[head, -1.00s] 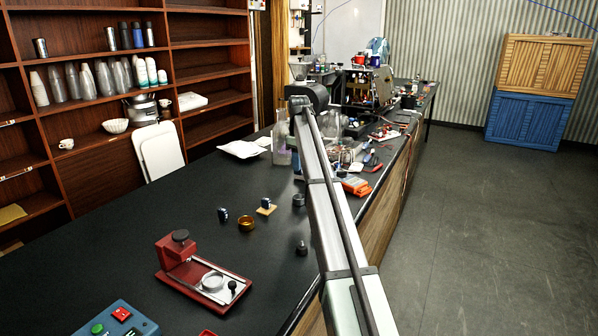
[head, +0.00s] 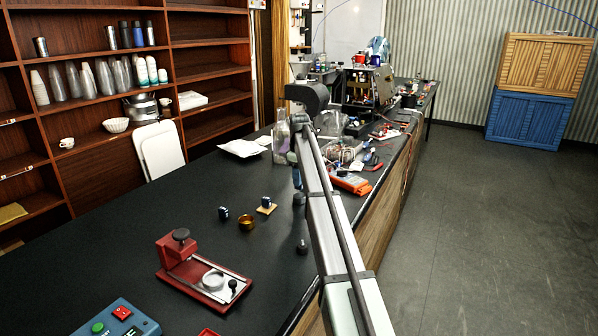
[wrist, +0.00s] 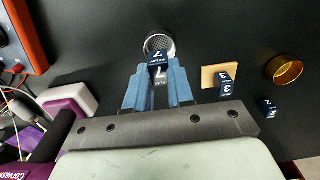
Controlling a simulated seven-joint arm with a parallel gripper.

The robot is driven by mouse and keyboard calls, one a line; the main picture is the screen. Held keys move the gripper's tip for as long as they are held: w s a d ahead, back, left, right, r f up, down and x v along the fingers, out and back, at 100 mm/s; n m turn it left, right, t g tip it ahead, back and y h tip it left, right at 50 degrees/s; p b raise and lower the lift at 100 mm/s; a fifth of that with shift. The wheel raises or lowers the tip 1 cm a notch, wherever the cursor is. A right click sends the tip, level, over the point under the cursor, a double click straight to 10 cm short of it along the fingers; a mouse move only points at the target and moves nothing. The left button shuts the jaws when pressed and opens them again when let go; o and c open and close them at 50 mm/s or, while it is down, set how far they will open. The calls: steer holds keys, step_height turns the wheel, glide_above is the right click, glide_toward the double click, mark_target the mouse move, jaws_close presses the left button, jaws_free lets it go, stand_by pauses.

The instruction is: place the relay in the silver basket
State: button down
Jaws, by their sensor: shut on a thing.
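My gripper (wrist: 159,72) is shut on a dark blue relay (wrist: 158,57) marked 7 in the wrist view. The silver basket (wrist: 158,42), a small round metal cup, lies just past the fingertips, partly covered by the relay. The relay overlaps the basket's near rim in this view; I cannot tell its height above it. In the head view my gripper (head: 297,178) points down just above the basket (head: 299,199), which looks dark there. The held relay cannot be made out in the head view.
A relay marked 3 (wrist: 227,84) sits by a wooden pad (wrist: 209,78). An amber bowl (wrist: 283,70) and another blue relay (wrist: 269,107) lie to the right. An orange meter (head: 350,183) and clutter lie farther back. The red press (head: 205,275) stands in front.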

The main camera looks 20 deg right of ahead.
steer(key=shift+f, duration=1.05)
steer(key=c, duration=0.9)
jaws_free()
